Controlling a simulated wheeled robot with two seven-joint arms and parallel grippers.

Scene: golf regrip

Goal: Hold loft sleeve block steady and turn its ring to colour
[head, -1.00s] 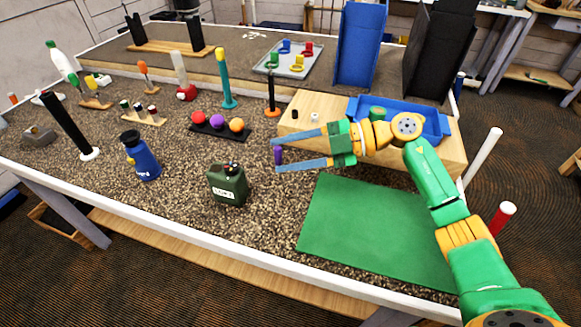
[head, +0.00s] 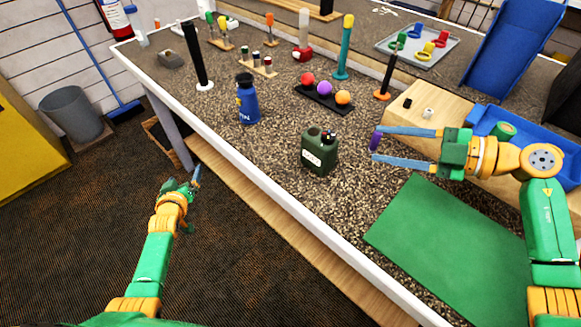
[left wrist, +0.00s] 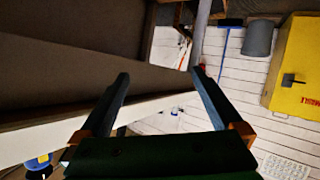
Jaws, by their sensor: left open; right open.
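I cannot tell for sure which thing is the loft sleeve block, and no ring on it can be made out. My right gripper (head: 374,148) is open above the bench, left of a wooden block (head: 430,118). A purple piece (head: 376,138) shows at its fingertips; whether they touch it is unclear. My left gripper (head: 193,178) is out past the bench's front edge, at lower left. The left wrist view shows its fingers (left wrist: 160,75) apart with nothing between them.
A green canister (head: 320,152), a blue bottle (head: 247,103) and a black stand with coloured balls (head: 322,96) stand on the bench. A green mat (head: 445,235) lies at front right. A tray with coloured rings (head: 418,46) is behind. A grey bin (head: 72,112) stands on the floor.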

